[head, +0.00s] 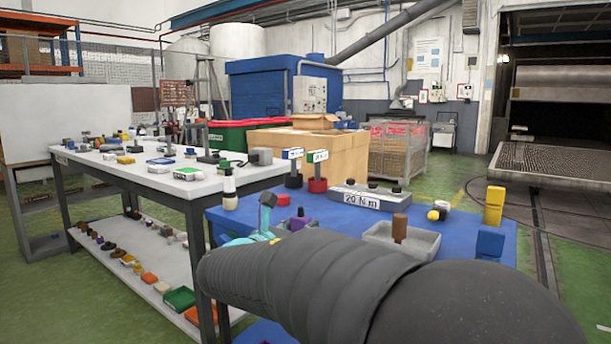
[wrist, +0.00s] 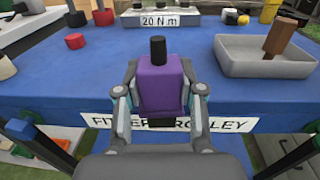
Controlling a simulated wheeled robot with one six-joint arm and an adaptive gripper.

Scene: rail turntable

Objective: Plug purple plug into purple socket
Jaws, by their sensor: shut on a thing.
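The purple plug (wrist: 160,83) is a purple block with a black round tip at its top in the wrist view. My gripper (wrist: 160,92) is shut on it, one finger on each side. The plug is upright in the picture, in front of the blue table's labelled edge; its lower end is partly hidden by my gripper. In the head view a small purple part (head: 298,222) shows just above my arm, beside pale blue finger-like parts (head: 262,222); my arm hides most of that area. I cannot make out a purple socket in either view.
The blue trolley top (wrist: 50,92) holds a grey tray (wrist: 262,69) with a brown peg, a grey block marked 20 N m (wrist: 158,20) and a red block (wrist: 75,41). A white table (head: 105,165) with many small parts stands left. The blue top's middle looks clear.

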